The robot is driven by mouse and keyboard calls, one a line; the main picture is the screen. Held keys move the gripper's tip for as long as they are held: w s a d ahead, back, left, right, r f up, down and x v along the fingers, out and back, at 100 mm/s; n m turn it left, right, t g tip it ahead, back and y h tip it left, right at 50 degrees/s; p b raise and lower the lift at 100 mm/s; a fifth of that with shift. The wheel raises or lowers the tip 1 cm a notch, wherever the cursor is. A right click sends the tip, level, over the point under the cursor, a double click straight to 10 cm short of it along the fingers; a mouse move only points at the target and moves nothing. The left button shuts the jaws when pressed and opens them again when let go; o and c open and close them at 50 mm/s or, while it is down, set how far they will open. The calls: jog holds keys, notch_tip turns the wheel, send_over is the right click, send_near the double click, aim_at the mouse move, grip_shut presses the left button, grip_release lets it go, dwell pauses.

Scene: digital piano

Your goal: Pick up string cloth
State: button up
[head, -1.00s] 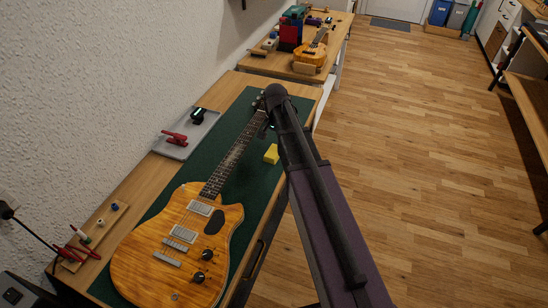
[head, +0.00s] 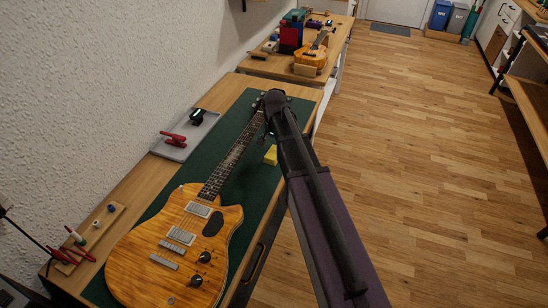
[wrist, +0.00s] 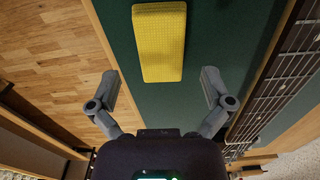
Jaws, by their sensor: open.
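The string cloth, a folded yellow cloth (head: 270,155), lies on the green mat (head: 262,184) to the right of the guitar neck in the head view. In the wrist view the cloth (wrist: 159,42) shows large, its textured top facing me. My gripper (wrist: 160,88) is open and empty, with its fingers spread wider than the cloth. The cloth lies beyond the fingertips and roughly centred between them, apart from both. In the head view my arm hides the fingers.
An orange electric guitar (head: 178,250) lies on the mat, its neck (wrist: 282,75) close on the right in the wrist view. A grey tray (head: 186,135) with red pliers is left of the neck. Wooden floor (head: 400,150) is open to the right.

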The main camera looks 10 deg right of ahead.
aim_at(274, 152)
jog(key=shift+a+f+b, duration=0.1)
jog(key=shift+f+b, duration=1.3)
jog(key=shift+f, duration=0.3)
jog(key=c, duration=1.1)
